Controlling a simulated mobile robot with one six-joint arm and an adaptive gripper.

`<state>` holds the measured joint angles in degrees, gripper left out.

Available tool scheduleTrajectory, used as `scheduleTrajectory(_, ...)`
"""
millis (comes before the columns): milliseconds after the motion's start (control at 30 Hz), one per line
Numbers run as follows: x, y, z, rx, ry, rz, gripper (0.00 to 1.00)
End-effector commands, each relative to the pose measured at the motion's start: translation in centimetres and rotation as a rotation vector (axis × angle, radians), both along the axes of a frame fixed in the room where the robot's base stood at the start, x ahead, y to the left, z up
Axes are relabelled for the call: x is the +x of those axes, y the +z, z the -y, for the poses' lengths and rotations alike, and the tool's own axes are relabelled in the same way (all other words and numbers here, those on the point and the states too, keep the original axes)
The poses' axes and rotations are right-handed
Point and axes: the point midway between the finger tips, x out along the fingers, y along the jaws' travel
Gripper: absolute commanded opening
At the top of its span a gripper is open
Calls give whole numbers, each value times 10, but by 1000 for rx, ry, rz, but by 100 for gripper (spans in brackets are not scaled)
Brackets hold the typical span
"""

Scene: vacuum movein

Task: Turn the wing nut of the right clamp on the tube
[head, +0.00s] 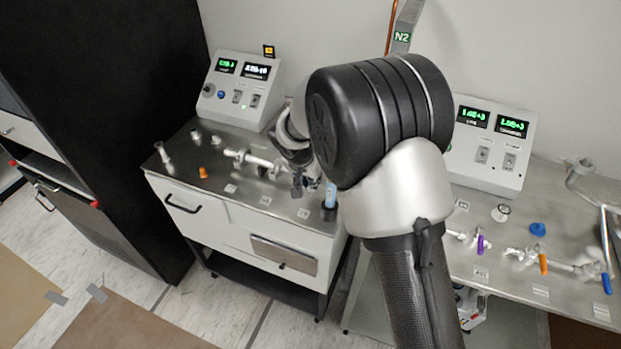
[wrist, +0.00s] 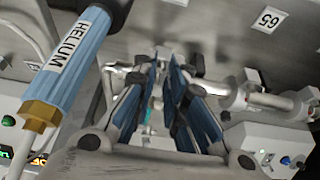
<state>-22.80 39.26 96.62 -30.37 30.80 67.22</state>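The metal tube (head: 258,161) lies across the left bench in the head view, with clamp fittings along it. In the wrist view the tube (wrist: 275,100) runs across the picture behind my fingers, with a clamp (wrist: 240,92) to their right. My gripper (head: 297,185) is at the tube's right end in the head view, partly hidden by my arm. In the wrist view my gripper (wrist: 165,72) has its two blue-padded fingers apart around a small gap at the tube. The right clamp and its wing nut are largely hidden by the fingers; I cannot tell whether they touch.
A blue helium bottle (wrist: 78,65) is close beside my gripper; it also shows in the head view (head: 331,195). A control box (head: 240,78) stands behind the tube. An orange part (head: 203,172) and small fittings lie on the left. A second bench (head: 560,270) with fittings is right.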

Motion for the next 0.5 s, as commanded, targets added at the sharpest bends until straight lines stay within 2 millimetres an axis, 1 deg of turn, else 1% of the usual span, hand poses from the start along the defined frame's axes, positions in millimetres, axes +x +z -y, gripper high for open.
scheduleTrajectory(33, 0, 0, 0, 0, 0, 0, 6)
scheduleTrajectory(133, 0, 0, 0, 0, 0, 0, 0)
scheduleTrajectory(500, 1, 1, 0, 0, 0, 2, 0)
